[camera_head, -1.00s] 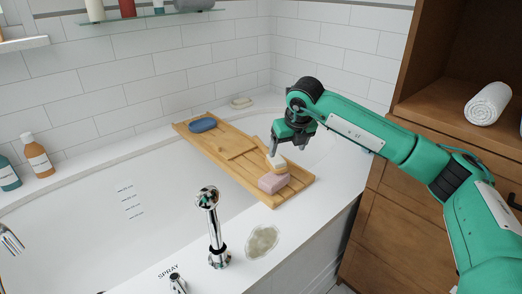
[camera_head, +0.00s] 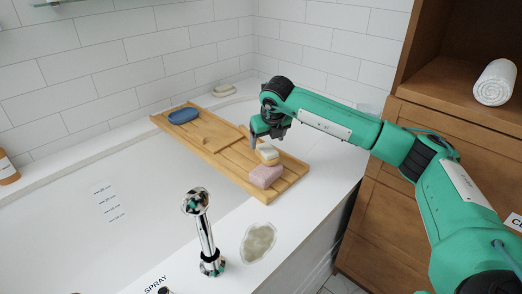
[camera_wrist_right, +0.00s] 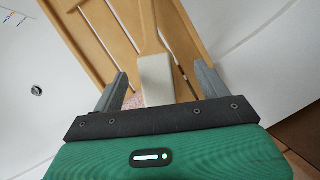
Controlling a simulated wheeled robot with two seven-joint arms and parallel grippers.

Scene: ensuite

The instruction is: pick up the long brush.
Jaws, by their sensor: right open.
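The long brush lies on the wooden bath tray (camera_head: 215,146), with its pale head (camera_head: 268,155) beside a pink block. In the right wrist view the brush (camera_wrist_right: 155,78) has a wooden handle running up and away, and its pale head sits between my fingers. My right gripper (camera_head: 266,138) is open just above the brush, partly hiding its handle in the head view. In the right wrist view the open fingers (camera_wrist_right: 160,75) stand on either side of the head, with gaps on both sides. My left gripper is not in view.
The tray spans the white bathtub. On it are a blue oval dish (camera_head: 183,116) and the pink block (camera_head: 265,176). A chrome spray head (camera_head: 205,230) and a pale patterned oval (camera_head: 258,243) are on the near rim. A wooden cabinet (camera_head: 405,200) stands at the right.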

